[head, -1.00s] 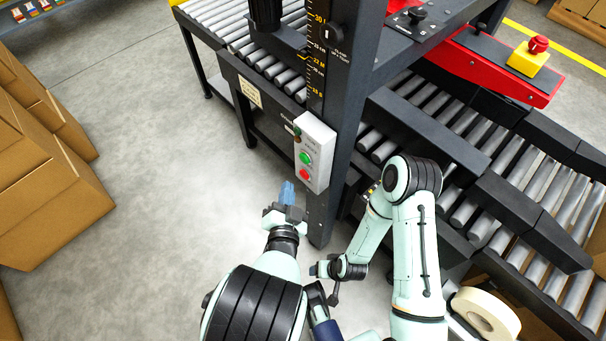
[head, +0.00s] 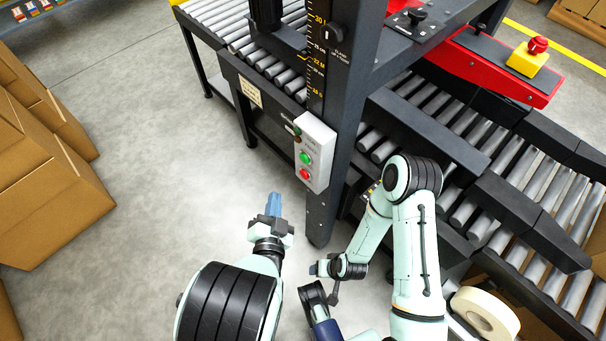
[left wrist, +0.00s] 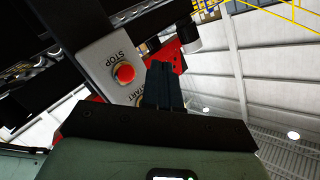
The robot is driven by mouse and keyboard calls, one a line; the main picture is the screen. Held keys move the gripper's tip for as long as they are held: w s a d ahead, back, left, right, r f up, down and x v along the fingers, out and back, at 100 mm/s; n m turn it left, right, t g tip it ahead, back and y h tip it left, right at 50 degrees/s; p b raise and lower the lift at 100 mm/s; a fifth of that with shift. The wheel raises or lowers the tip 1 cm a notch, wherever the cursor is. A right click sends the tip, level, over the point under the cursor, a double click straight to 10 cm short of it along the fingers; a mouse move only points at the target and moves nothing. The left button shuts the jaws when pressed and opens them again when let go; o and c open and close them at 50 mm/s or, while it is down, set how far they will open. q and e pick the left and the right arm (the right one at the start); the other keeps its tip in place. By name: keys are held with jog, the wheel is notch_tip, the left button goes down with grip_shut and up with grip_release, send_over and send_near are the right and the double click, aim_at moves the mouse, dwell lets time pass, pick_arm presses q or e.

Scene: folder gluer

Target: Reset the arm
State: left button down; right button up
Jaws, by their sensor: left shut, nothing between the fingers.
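My left gripper (head: 273,204) is shut and empty, with its blue fingers together. It hangs over open floor, to the left of and below the control box, apart from it. In the left wrist view its dark fingers (left wrist: 162,85) stand in front of the box and partly cover the START label.
The grey control box (head: 316,140) has a green button (head: 305,158) and a red button (head: 304,174); it is mounted on a dark post (head: 345,120). Roller conveyors (head: 530,165) lie right. A tape roll (head: 485,315) is lower right. Cardboard boxes (head: 45,200) stand left; floor between is clear.

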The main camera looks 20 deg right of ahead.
dwell(0.3)
